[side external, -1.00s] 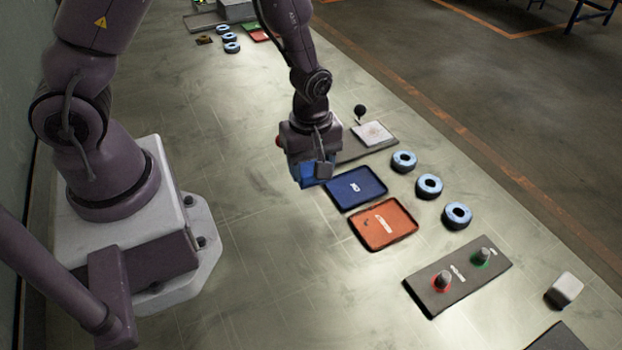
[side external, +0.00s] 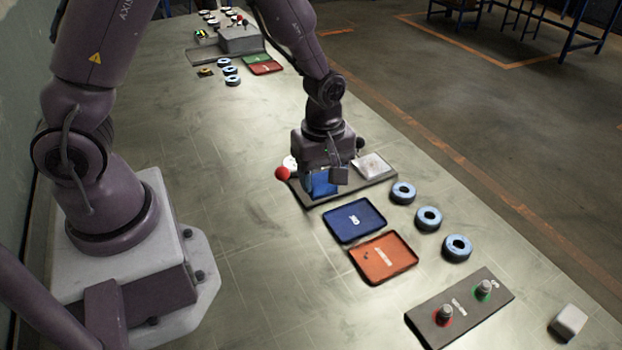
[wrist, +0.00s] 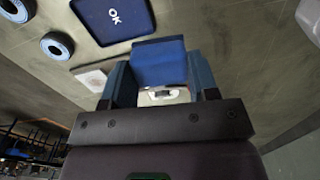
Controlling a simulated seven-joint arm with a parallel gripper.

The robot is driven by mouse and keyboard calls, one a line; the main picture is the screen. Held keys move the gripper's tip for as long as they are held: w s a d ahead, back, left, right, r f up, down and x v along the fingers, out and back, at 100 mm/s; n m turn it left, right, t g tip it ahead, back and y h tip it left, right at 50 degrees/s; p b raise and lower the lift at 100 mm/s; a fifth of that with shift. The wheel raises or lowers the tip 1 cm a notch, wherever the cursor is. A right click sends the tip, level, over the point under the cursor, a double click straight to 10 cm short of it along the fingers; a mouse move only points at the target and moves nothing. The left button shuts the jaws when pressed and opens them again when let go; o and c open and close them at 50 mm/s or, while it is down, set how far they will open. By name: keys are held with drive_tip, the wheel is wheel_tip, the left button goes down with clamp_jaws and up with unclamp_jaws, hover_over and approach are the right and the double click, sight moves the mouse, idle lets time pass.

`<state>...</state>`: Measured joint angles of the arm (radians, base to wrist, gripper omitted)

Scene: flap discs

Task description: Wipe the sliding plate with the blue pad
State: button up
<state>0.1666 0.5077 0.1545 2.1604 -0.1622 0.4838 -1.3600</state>
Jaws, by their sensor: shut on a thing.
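My gripper (side external: 324,186) is shut on the blue pad (side external: 321,182), which hangs below it. In the wrist view the pad (wrist: 160,61) is held between the two fingers. The pad is over the left part of a dark base board (side external: 352,187); whether it touches anything there I cannot tell. A pale square plate (side external: 373,165) sits on the board's right part, right of the gripper, and also shows in the wrist view (wrist: 94,80). A red ball knob (side external: 282,173) is just left of the gripper. My gripper hides the board's middle.
A blue tray (side external: 337,231) marked OK and an orange tray (side external: 367,276) lie nearer the camera. Several light-blue discs, one here (side external: 429,218), stand right of them. A panel with red and green buttons (side external: 462,306) and a white block (side external: 570,320) are farther front.

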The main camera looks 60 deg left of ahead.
drive_tip(key=w+a, duration=0.4)
drive_tip(key=w, duration=0.8)
approach(383, 161)
drive_tip(key=shift+a+f, duration=0.2)
drive_tip(key=shift+f, duration=2.5)
drive_tip(key=shift+s+f, duration=0.1)
drive_tip(key=shift+f, duration=0.2)
drive_tip(key=shift+c, duration=0.2)
drive_tip(key=shift+s+f, duration=0.1)
drive_tip(key=shift+s, duration=3.25)
drive_tip(key=shift+w, duration=3.6)
drive_tip(key=shift+d, duration=0.35)
drive_tip(key=shift+s, duration=3.2)
drive_tip(key=shift+w, duration=3.05)
drive_tip(key=shift+w+r, duration=0.15)
drive_tip(key=shift+r, duration=3.95)
